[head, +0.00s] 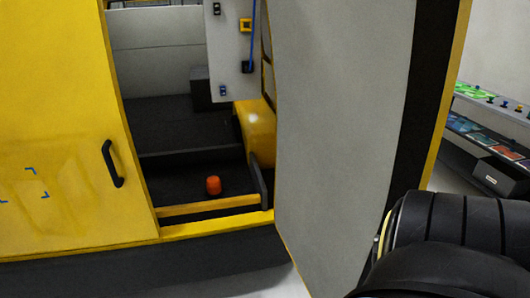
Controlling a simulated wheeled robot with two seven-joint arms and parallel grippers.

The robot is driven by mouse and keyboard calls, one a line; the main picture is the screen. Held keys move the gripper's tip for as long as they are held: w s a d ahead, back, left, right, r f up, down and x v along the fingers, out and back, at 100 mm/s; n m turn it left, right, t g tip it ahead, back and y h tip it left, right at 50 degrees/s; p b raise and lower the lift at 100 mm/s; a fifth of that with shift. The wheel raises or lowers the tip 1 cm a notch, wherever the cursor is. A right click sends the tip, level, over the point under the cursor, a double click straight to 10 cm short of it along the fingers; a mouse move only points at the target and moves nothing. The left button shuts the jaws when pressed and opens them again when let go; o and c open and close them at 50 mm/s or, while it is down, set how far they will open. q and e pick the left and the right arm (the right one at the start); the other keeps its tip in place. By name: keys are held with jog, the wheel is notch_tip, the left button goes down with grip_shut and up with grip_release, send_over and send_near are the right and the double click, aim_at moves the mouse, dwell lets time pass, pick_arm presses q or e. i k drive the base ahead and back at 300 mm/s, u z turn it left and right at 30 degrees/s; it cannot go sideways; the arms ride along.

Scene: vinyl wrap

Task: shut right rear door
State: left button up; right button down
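The open door (335,110) stands at the right of the opening in the head view. It is swung outward, with its grey inner face, a black strip and a yellow outer edge showing. The yellow panel to the left (60,110), with a black handle (112,164), stands beside the opening. A black rounded arm part, which looks like mine, is at the lower right, in front of the door's outer edge; I cannot tell whether it touches the door. Neither gripper shows.
Inside the opening, an orange object (213,185) sits on the dark floor behind a yellow sill (215,226). A yellow wheel-arch-like block (257,130) is inside at right. Shelves with coloured items (485,125) stand beyond the door at far right.

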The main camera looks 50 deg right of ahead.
aim_at(364, 88)
jog(key=u, duration=1.55)
jog(key=k, duration=1.55)
jog(key=z, duration=2.5)
jog(key=i, duration=0.5)
jog(key=z, duration=1.35)
jog(key=k, duration=0.55)
jog(key=u, duration=1.5)
